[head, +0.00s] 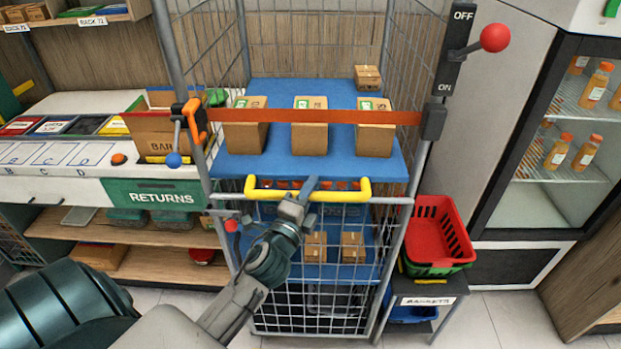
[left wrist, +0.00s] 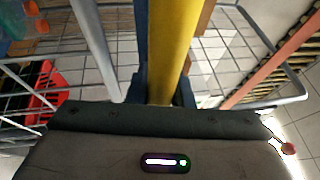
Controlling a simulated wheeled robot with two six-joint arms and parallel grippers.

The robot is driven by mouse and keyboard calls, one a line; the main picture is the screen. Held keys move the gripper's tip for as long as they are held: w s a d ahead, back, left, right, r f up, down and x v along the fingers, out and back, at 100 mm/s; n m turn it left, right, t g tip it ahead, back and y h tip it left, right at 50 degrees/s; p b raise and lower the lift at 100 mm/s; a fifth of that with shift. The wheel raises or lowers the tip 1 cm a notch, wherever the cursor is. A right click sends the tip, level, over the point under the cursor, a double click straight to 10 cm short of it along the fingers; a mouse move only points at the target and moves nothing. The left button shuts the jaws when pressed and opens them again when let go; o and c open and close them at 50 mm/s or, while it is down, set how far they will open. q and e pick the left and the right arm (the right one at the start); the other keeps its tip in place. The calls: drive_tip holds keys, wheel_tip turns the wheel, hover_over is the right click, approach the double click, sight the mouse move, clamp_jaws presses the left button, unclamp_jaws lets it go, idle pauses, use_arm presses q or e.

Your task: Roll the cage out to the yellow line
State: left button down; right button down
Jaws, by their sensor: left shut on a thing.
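The wire cage (head: 348,215) stands in the middle of the head view with its grey frame and blue shelves. A yellow handle bar (head: 260,190) runs across its front; it also shows in the left wrist view (left wrist: 172,45). My left gripper (head: 305,193) is shut on this handle near its middle, and the bar passes between its fingers in the left wrist view (left wrist: 168,95). Several cardboard boxes (head: 310,140) stand on the upper shelf behind an orange strap (head: 270,116). My right gripper is not in view. I see no yellow line on the floor.
A returns counter (head: 155,193) stands close on the cage's left. On its right are a red basket (head: 432,235) on a low stand (head: 430,287) and a bottle fridge (head: 560,130). A red-knobbed lever (head: 494,38) is at the cage's top right. Tiled floor (head: 490,315) shows in front.

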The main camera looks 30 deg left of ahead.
sight(311, 198)
use_arm(q)
drive_tip(key=shift+s+d+f, duration=0.1)
drive_tip(key=shift+s+d, duration=0.25)
drive_tip(key=shift+s, duration=0.2)
drive_tip(key=shift+s+d, duration=0.35)
drive_tip(key=shift+s, duration=0.2)
drive_tip(key=shift+s+d, duration=0.3)
drive_tip(key=shift+s, duration=0.2)
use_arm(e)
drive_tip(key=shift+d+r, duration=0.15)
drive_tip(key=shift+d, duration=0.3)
use_arm(q)
drive_tip(key=c, duration=1.3)
unclamp_jaws()
drive_tip(key=shift+w, duration=0.1)
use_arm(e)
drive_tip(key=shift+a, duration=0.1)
